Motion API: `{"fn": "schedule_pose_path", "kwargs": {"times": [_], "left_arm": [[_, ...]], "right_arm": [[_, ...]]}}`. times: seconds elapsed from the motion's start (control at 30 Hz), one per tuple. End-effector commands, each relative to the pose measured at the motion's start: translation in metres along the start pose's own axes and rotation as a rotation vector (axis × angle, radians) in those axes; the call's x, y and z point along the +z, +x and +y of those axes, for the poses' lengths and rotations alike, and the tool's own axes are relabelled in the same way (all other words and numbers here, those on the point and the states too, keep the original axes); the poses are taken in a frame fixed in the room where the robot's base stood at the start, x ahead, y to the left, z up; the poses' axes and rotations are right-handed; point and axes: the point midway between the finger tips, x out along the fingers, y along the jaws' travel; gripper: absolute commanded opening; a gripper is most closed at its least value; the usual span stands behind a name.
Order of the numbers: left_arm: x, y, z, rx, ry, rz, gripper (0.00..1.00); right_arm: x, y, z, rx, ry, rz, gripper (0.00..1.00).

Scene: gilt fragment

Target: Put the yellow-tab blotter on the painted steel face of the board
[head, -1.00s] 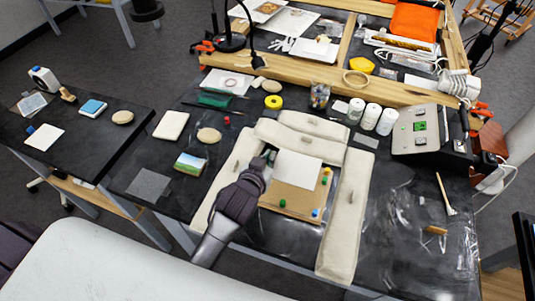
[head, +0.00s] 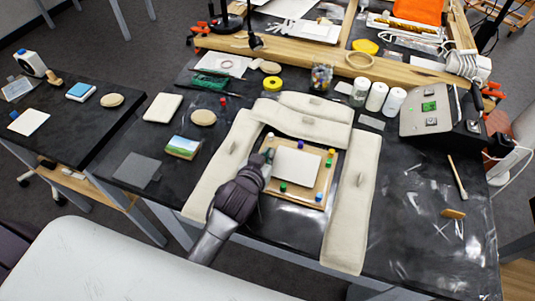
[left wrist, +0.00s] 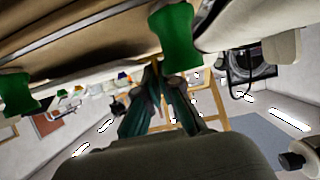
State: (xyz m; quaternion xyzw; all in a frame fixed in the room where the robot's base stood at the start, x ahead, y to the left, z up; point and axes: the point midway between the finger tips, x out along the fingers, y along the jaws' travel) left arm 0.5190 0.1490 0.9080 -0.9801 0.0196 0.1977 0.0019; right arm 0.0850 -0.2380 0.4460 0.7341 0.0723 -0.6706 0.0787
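The board (head: 300,195) lies between pale cushions in the head view, its tan face up with several coloured pegs around its border. A white sheet, which I take for the blotter (head: 297,166), is over the middle of this face, between the pegs. No yellow tab can be made out on it. My left gripper (head: 268,156) is at the sheet's left edge and looks shut on it. In the left wrist view my fingers (left wrist: 155,70) converge close to a green peg (left wrist: 176,38). Whether the sheet touches the board is unclear. My right gripper is not in view.
Long cushions (head: 352,205) flank the board, with more behind it. A landscape-printed block (head: 184,147) and a grey sheet (head: 137,169) lie to the left. White bottles (head: 377,97) and a control box (head: 428,110) stand behind right. A white card (head: 30,122) lies on the side table.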

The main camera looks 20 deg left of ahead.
Motion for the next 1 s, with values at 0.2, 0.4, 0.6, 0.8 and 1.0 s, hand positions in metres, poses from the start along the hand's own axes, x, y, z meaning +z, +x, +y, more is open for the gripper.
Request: {"fn": "schedule_pose_path", "kwargs": {"times": [0.2, 0.4, 0.6, 0.8, 1.0], "left_arm": [[-0.0005, -0.0001, -0.0001, 0.000, 0.000, 0.001, 0.00], [0.0002, 0.0002, -0.0001, 0.000, 0.000, 0.001, 0.00], [0.0028, 0.0012, -0.0002, 0.000, 0.000, 0.001, 0.00], [0.0056, 0.0023, -0.0003, 0.000, 0.000, 0.001, 0.00], [0.0081, 0.0033, -0.0004, -0.001, 0.000, 0.000, 0.00]], "right_arm": [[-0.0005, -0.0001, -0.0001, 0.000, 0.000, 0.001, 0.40], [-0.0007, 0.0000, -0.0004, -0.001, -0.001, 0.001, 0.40], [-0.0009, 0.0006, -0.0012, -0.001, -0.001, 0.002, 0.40], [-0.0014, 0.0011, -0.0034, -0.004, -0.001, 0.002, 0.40], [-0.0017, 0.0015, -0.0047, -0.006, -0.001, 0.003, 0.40]]}}
